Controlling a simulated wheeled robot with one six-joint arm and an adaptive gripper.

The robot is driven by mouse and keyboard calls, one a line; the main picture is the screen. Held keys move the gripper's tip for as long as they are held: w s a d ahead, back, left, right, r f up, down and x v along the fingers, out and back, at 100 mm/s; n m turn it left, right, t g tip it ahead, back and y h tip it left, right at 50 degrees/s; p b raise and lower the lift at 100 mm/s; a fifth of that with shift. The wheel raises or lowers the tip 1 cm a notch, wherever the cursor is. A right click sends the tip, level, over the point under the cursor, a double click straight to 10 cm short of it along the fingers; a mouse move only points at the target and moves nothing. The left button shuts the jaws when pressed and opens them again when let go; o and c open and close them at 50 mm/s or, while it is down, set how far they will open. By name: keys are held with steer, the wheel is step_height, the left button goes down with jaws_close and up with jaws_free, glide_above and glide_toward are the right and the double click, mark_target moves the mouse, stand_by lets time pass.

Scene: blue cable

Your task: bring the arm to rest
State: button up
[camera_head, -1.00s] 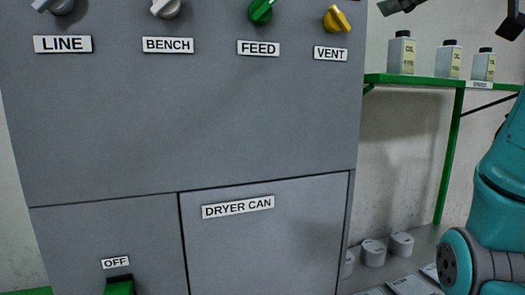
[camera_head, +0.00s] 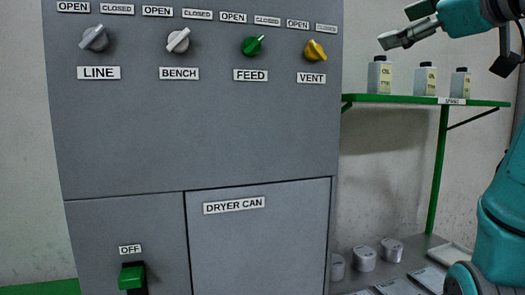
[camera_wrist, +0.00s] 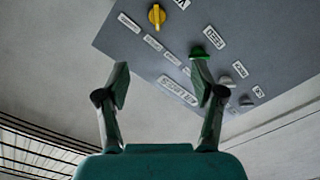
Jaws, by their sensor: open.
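My gripper (camera_head: 408,37) is at the top right of the head view, left of my teal arm and above the shelf bottles. In the wrist view my gripper (camera_wrist: 160,85) shows two dark green fingers spread wide apart with nothing between them. The grey panel (camera_head: 200,130) stands to the left, apart from the gripper. It carries the LINE knob (camera_head: 95,38), BENCH knob (camera_head: 178,40), green FEED knob (camera_head: 253,45) and yellow VENT knob (camera_head: 315,50). The yellow knob also shows in the wrist view (camera_wrist: 157,15).
Several grey cans (camera_head: 364,258) stand low on the right. A green switch (camera_head: 132,277) is at OFF. The DRYER CAN door (camera_head: 260,245) is closed. Open air lies between gripper and panel.

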steer(key=w+d+f+m+h, duration=0.1)
steer(key=w+f+m, duration=0.35)
steer(key=f, duration=0.95)
steer(key=w+d+f+m, duration=0.1)
steer(key=w+f, duration=0.7)
steer(key=f, duration=0.7)
steer(key=s+a+f+m+h, duration=0.1)
steer(key=s+f+m, duration=0.15)
steer(key=f, duration=1.25)
steer(key=s+a+f+m+h, duration=0.15)
steer(key=s+f, duration=0.25)
steer(key=f, duration=1)
steer(key=s+a+f+m+g+h, duration=0.1)
steer(key=s+a+f+m+h, duration=0.15)
steer(key=s+f, duration=1.85)
steer(key=s+r+g, duration=0.1)
steer(key=s+r, duration=0.2)
steer(key=s, duration=2.5)
steer(key=shift+a, duration=0.3)
